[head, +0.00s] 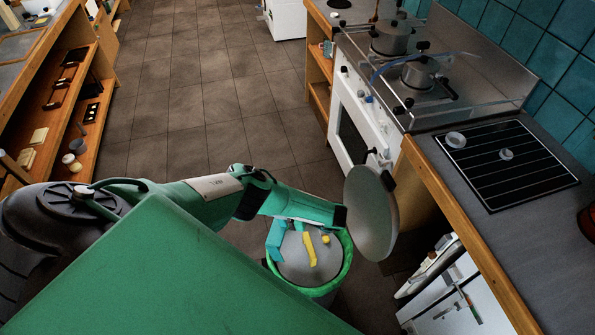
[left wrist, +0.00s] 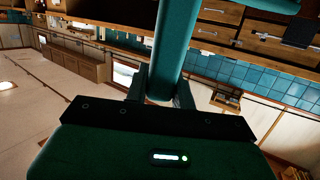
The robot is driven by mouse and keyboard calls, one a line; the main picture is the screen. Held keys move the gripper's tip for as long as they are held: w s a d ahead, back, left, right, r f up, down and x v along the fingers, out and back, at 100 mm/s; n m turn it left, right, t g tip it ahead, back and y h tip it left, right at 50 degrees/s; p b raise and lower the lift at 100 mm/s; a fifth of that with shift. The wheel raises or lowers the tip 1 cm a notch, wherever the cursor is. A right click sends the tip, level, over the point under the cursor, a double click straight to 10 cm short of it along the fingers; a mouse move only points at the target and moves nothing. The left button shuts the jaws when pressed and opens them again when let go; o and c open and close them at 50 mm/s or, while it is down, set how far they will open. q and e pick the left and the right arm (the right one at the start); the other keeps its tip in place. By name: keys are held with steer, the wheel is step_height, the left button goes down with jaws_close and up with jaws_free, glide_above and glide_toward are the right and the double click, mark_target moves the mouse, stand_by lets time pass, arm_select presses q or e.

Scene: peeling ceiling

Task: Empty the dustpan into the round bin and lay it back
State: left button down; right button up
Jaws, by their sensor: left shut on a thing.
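The dustpan's teal handle (left wrist: 174,45) fills the top middle of the left wrist view. My left gripper (left wrist: 160,97) is shut on it, one dark finger on each side. In the head view my left forearm reaches over the round bin (head: 345,270), which has a green rim. Inside the bin are yellow pieces (head: 309,248). A teal piece (head: 273,242) shows at its left; I cannot tell whether it is the dustpan. My right gripper is not in view.
A counter (head: 480,220) with a dark ribbed panel runs along the right. A white stove (head: 355,120) with pots stands beyond it. A wooden shelf unit (head: 75,100) is at the far left. The tiled floor (head: 215,90) between them is clear.

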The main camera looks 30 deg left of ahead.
arm_select(q)
steer(key=shift+w+d+r+y, duration=0.15)
steer(key=shift+w+d, duration=0.05)
steer(key=shift+d, duration=0.25)
steer(key=shift+w+d+r+y, duration=0.1)
steer(key=shift+w+d+y, duration=0.05)
steer(key=shift+d, duration=0.25)
stand_by(0.3)
steer(key=s+a+f+h+p, duration=0.1)
steer(key=s+a+h+p, duration=0.1)
steer(key=a, duration=0.5)
steer(key=shift+s+f+t+h+p, duration=0.35)
steer(key=shift+h+p, duration=0.25)
steer(key=shift+p, duration=0.2)
steer(key=shift+a, duration=0.15)
steer(key=s+a+f+t+h, duration=0.2)
steer(key=s+a+f+h, duration=0.1)
steer(key=a+f, duration=0.3)
steer(key=shift+a+h+b, duration=0.4)
steer(key=shift+a+h, duration=0.5)
steer(key=shift+a, duration=0.35)
